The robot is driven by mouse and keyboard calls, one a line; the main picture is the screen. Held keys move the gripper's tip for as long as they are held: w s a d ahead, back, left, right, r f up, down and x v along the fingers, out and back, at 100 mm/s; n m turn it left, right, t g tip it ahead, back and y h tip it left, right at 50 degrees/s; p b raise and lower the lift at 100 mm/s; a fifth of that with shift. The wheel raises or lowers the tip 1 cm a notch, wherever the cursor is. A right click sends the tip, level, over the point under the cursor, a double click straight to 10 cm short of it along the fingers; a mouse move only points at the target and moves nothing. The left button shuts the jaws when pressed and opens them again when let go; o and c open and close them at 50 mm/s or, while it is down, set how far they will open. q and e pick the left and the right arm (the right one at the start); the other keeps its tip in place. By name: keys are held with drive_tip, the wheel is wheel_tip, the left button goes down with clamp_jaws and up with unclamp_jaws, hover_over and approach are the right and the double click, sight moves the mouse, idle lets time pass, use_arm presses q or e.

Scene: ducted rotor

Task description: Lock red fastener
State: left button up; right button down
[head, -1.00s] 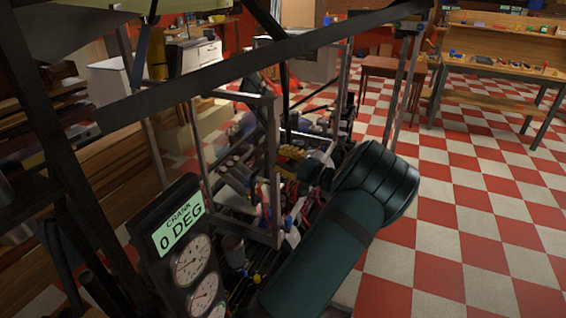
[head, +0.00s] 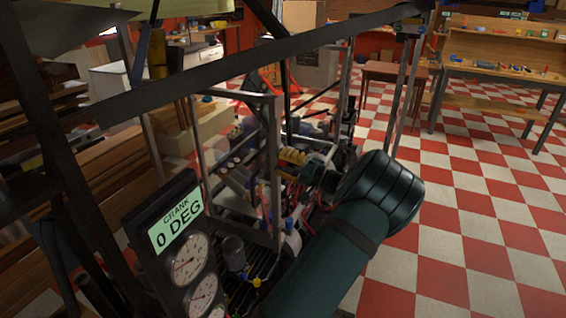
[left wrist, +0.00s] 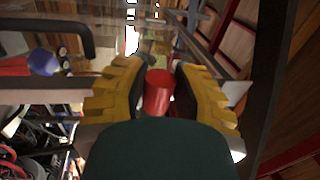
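A red cylindrical fastener (left wrist: 158,92) stands between the two yellow-and-black fingers of my left gripper (left wrist: 164,68) in the left wrist view. One finger is on each side of it, close to its surface. I cannot tell whether both fingers press on it. In the head view the left gripper (head: 292,158) reaches into the rig beside an upright metal frame (head: 276,170), and the red fastener cannot be picked out there. A crank display (head: 178,228) reads 0 DEG. My right gripper is not in view.
Gauges (head: 190,258) stand below the display. A dark diagonal bar (head: 270,58) crosses above the rig. Metal posts, hoses and cables crowd the gripper. A dark bar (left wrist: 278,90) runs close on the right of the left wrist view. The checkered floor (head: 470,220) at right is open.

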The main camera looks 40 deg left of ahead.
use_arm(q)
drive_tip(key=o, duration=0.4)
drive_tip(key=shift+d, duration=0.1)
drive_tip(key=v, duration=1.2)
drive_tip(key=shift+f, duration=0.1)
